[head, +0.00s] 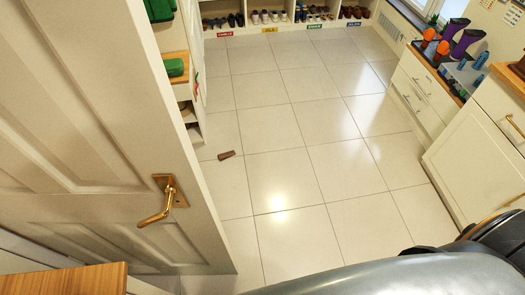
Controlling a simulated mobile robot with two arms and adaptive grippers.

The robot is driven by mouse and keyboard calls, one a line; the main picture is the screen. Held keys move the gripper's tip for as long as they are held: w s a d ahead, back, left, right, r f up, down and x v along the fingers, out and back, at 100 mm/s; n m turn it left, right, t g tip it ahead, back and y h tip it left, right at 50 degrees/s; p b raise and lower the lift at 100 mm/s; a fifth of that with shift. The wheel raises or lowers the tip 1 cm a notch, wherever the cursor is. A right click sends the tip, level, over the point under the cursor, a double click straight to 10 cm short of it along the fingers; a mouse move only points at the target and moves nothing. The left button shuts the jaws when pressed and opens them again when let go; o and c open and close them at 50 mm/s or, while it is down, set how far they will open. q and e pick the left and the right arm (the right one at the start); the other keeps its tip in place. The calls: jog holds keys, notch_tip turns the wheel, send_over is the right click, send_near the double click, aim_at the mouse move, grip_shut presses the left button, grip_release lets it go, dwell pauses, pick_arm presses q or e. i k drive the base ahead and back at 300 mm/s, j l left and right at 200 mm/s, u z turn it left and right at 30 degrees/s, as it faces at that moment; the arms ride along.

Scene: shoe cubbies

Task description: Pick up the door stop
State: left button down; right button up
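The door stop (226,155) is a small brown wedge-like piece lying on the pale tiled floor in the head view, left of the middle. It lies free on the floor, to the right of the open door and apart from it. Neither of my grippers shows in the head view, so their state and their place relative to the door stop are hidden.
A cream door (85,100) with a brass handle (160,200) stands open at the left. Shoe cubbies (240,20) line the back wall. The tiled floor (310,130) between is clear.

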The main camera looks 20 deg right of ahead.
aim_at(225, 155)
jog(key=z, duration=0.15)
jog(key=i+l, duration=0.1)
jog(key=l, duration=0.25)
jog(key=i+l, duration=0.15)
jog(key=l, duration=0.15)
jog(key=i+l, duration=0.1)
jog(key=l, duration=0.25)
jog(key=i+l, duration=1)
jog(key=i, duration=0.05)
